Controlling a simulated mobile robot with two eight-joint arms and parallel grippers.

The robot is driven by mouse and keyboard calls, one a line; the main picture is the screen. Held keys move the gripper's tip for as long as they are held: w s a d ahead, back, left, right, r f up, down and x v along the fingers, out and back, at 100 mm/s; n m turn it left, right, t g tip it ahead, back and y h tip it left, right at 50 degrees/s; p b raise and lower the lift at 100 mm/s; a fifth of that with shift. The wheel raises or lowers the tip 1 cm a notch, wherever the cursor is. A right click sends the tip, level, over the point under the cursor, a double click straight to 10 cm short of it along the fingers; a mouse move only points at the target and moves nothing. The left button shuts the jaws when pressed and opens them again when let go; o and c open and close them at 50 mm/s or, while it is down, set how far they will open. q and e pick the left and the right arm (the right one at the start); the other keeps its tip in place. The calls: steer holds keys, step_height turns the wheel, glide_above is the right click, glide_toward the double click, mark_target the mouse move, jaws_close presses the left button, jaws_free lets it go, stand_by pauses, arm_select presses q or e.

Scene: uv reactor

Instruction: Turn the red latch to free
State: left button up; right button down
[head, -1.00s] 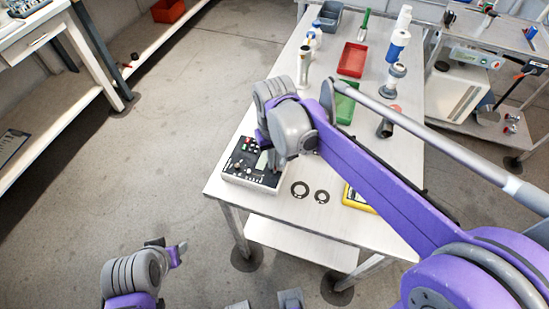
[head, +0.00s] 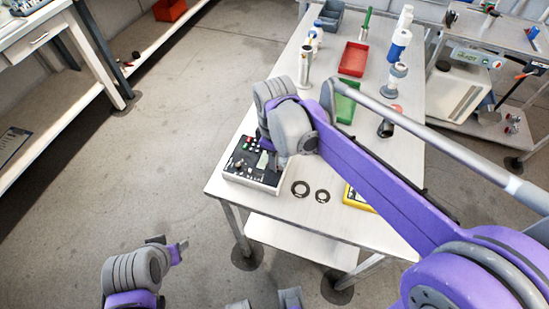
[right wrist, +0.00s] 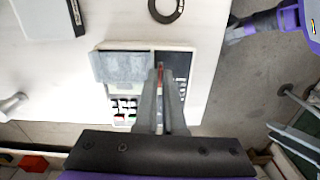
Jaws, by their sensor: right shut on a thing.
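A black-and-white control box (head: 240,180) with small buttons and knobs sits at the near left corner of the white table. It also shows in the right wrist view (right wrist: 196,75). My right gripper (right wrist: 161,95) reaches down over the box. Its fingers are close together on a narrow red piece, the red latch (right wrist: 160,73), which is mostly hidden between them. In the head view my right wrist hides the latch. A flat grey panel (right wrist: 122,67) stands beside the fingers over the box. My left arm is low at the left, with its gripper (head: 180,249) away from the table.
A red tray (head: 353,59), a green tray (head: 345,103) and several bottles stand farther back. Open floor lies left of the table.

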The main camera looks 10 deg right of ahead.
steer(key=shift+n, duration=0.5)
steer(key=c, duration=1)
jaws_free()
step_height(320, 180, up, 11)
steer(key=shift+f+p, duration=0.1)
steer(key=shift+p, duration=0.3)
steer(key=s+d+f+m+t, duration=0.1)
steer(key=s+d+f+m, duration=0.1)
steer(key=s+f+m, duration=0.1)
steer(key=s+d+f+m+t, duration=0.2)
steer(key=s+f+m, duration=0.2)
steer(key=s+f, duration=0.1)
steer(key=s+d+f+m+t+p, duration=0.1)
steer(key=s+d+f+m+t, duration=0.1)
steer(key=s, duration=0.4)
steer(key=shift+s+d+f+m, duration=0.1)
steer(key=shift+d+f+m, duration=0.15)
steer(key=shift+f+m, duration=0.4)
steer(key=shift+d+f+m, duration=0.25)
steer(key=shift+f+m, duration=0.3)
steer(key=shift+f, duration=0.2)
